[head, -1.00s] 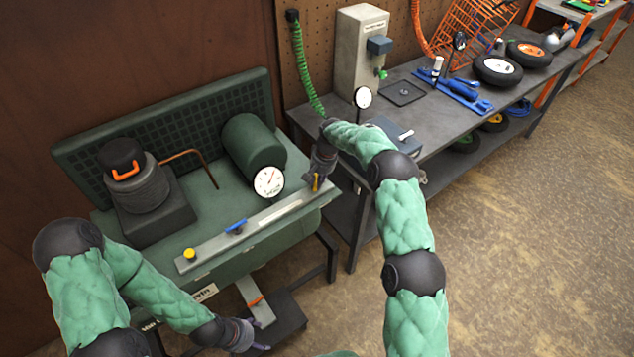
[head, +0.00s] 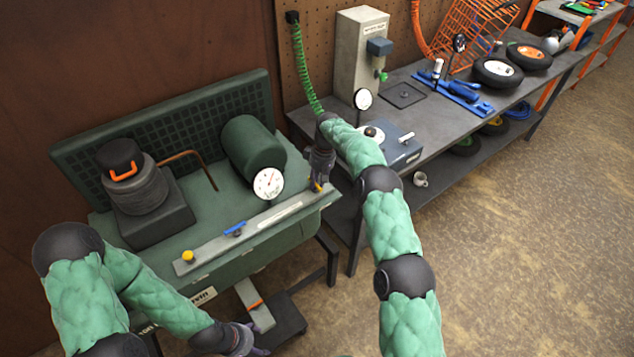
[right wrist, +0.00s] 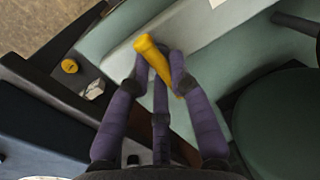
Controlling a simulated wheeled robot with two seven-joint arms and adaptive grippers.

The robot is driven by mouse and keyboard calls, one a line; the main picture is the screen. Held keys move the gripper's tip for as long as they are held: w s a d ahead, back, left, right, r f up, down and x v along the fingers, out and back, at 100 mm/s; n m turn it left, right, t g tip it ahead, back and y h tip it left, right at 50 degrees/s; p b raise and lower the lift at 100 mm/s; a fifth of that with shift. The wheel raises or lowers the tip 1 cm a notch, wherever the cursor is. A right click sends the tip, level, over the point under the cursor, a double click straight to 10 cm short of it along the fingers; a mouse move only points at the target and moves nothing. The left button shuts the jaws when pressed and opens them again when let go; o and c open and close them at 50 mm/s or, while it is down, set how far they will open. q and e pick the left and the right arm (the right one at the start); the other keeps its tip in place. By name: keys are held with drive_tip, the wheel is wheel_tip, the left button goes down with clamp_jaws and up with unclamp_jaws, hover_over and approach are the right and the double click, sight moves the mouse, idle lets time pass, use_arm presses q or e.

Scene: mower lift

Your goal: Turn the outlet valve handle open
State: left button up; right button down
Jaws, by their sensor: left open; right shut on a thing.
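A green compressor unit (head: 225,185) stands at the left, with a pale control strip (head: 255,228) along its front edge. A yellow handle (head: 319,187) is at the strip's right end; which valve it serves is not readable. My right gripper (head: 321,172) is shut on this handle. In the right wrist view the yellow handle (right wrist: 152,58) lies between my purple fingers, its top end sticking out. A blue handle (head: 235,229) and a yellow knob (head: 188,256) sit further left on the strip. My left gripper (head: 250,342) is open and empty, low near the pedal, partly cut by the frame edge.
A round white gauge (head: 268,183) stands behind the strip. A grey workbench (head: 430,120) with a blue-grey box (head: 396,150), tools and wheels runs to the right. A pedal (head: 258,305) is below the unit. The floor (head: 530,240) at the right is clear.

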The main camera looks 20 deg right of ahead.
drive_tip(key=shift+d, duration=0.1)
idle(0.4)
drive_tip(key=c, duration=1.1)
unclamp_jaws()
drive_tip(key=r, duration=0.4)
drive_tip(key=d+r, duration=0.1)
drive_tip(key=r, duration=0.2)
drive_tip(key=w+d+r, duration=0.1)
drive_tip(key=r, duration=0.3)
drive_tip(key=shift+d+r, duration=0.1)
drive_tip(key=shift+r, duration=0.25)
